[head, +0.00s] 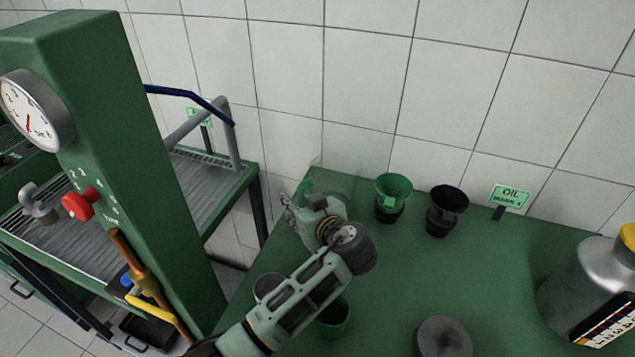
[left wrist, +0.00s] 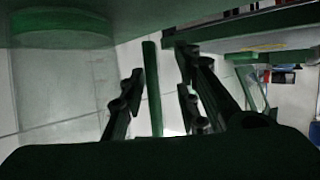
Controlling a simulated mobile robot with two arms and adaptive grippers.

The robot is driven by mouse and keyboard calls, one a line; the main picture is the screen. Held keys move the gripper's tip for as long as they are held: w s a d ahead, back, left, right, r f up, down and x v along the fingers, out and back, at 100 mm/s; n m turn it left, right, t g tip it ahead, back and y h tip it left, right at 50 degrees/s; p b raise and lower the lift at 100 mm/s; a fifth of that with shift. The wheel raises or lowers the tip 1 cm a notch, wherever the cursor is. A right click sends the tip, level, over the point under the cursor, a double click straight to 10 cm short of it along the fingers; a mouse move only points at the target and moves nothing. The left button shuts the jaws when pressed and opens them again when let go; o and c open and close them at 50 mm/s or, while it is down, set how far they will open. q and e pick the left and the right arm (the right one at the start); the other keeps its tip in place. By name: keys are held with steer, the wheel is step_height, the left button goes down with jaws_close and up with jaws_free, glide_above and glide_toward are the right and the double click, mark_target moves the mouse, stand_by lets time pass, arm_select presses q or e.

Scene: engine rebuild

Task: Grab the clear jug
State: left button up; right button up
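The clear jug (head: 338,178) stands at the back left corner of the green table, close to the tiled wall. It is see-through, and its lower part is partly hidden by my left gripper (head: 303,210) in the head view. In the left wrist view, a clear shape that looks like the jug (left wrist: 65,75) fills the left side. My left gripper's fingers (left wrist: 160,95) are apart there, beside it. A narrow green upright bar shows between them; I cannot tell whether it is part of the jug. My right gripper is not in view.
A green funnel (head: 393,190) and a black funnel (head: 446,208) stand right of the jug, near an oil sign (head: 509,197). A silver bottle (head: 590,290) is at the right edge. A green cup (head: 334,320) stands near my left arm. A green gauge column (head: 110,150) rises at left.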

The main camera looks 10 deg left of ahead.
arm_select(q)
steer(key=shift+d, duration=0.15)
steer(key=shift+d+r, duration=0.1)
steer(key=shift+s+d+r, duration=0.1)
steer(key=shift+s+d, duration=0.05)
steer(key=shift+s, duration=0.1)
steer(key=shift+c, duration=2.3)
jaws_close()
steer(key=shift+w, duration=0.1)
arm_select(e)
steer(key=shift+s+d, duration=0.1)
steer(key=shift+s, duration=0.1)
